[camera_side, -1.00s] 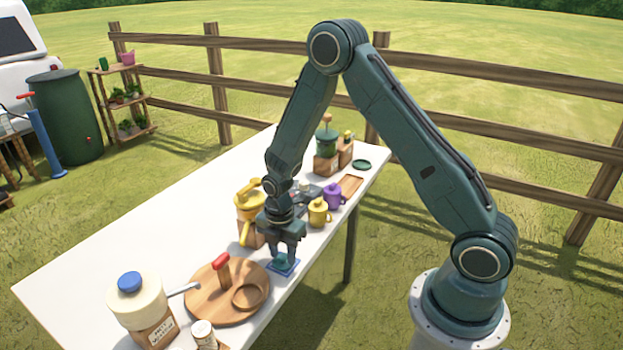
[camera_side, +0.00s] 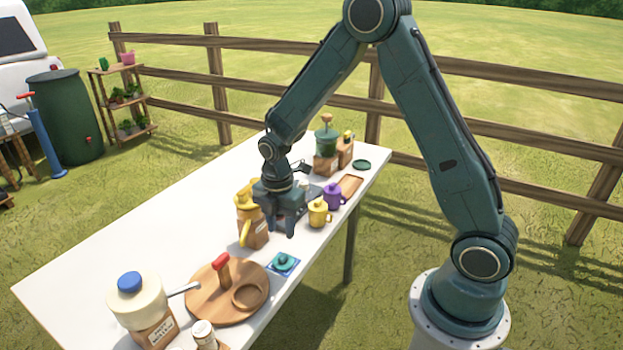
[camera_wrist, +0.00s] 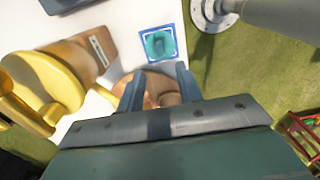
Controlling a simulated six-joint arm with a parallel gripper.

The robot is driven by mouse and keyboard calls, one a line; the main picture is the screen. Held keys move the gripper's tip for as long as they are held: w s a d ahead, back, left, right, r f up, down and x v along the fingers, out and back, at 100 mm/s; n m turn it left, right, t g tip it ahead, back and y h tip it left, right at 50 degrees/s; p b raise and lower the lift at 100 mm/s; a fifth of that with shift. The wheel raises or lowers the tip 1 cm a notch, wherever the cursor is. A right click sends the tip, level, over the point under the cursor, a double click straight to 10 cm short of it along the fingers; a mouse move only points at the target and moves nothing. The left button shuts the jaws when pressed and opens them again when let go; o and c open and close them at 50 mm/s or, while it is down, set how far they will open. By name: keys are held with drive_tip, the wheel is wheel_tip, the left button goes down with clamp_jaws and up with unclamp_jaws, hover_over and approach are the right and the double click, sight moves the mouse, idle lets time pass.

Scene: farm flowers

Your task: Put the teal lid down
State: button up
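The teal lid (camera_side: 283,259) rests on a small blue square mat (camera_side: 294,268) near the table's front edge. It also shows in the wrist view (camera_wrist: 158,44), on the blue mat with a white border (camera_wrist: 174,55). My gripper (camera_side: 281,229) is above the table, up and behind the lid, apart from it. In the wrist view the two fingers (camera_wrist: 158,85) are spread with a gap between them, and nothing is held there.
A yellow watering can (camera_side: 247,200) on a wooden block stands close left of my gripper. A yellow mug (camera_side: 319,212) and a purple mug (camera_side: 334,196) stand to its right. A round wooden board (camera_side: 205,306) with a red-handled tool lies left of the mat.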

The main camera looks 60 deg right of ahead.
drive_tip(key=shift+r, duration=1.9)
drive_tip(key=s+a+r+m+t, duration=0.1)
drive_tip(key=s+r+m, duration=0.35)
drive_tip(key=r, duration=0.25)
drive_tip(key=s+a+r+m+t, duration=0.1)
drive_tip(key=s+r+m+t, duration=0.1)
drive_tip(key=s+r+m, duration=0.4)
drive_tip(key=s+a+r+m+t, duration=0.1)
drive_tip(key=s+r+m, duration=0.2)
drive_tip(key=s, duration=0.3)
drive_tip(key=s+r+m+t, duration=0.1)
drive_tip(key=s+r+m, duration=0.2)
drive_tip(key=s+m, duration=0.1)
drive_tip(key=shift+s+a+r+t, duration=0.2)
drive_tip(key=shift+s+a+t, duration=0.15)
drive_tip(key=shift+s, duration=0.5)
